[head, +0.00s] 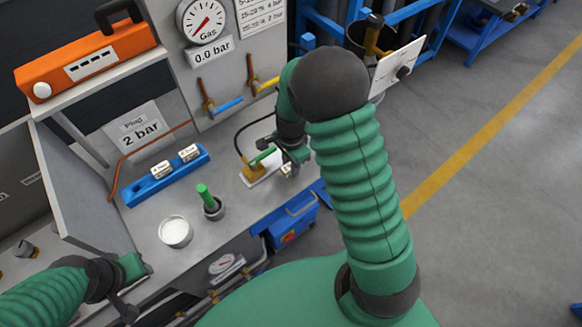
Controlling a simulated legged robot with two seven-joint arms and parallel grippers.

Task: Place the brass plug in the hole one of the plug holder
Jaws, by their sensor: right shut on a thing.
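The blue plug holder (167,176) lies on the grey workbench, with small white labels standing on it. Its holes are too small to make out. My right gripper (291,164) is at the bench's right edge, right of the holder and apart from it. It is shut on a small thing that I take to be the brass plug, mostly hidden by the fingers.
A white round cup (175,232) and a dark cup with a green-handled tool (211,205) stand in front of the holder. A gauge panel (215,50) rises behind. An orange case (85,58) sits on the shelf at upper left. Bare bench lies between holder and fitting.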

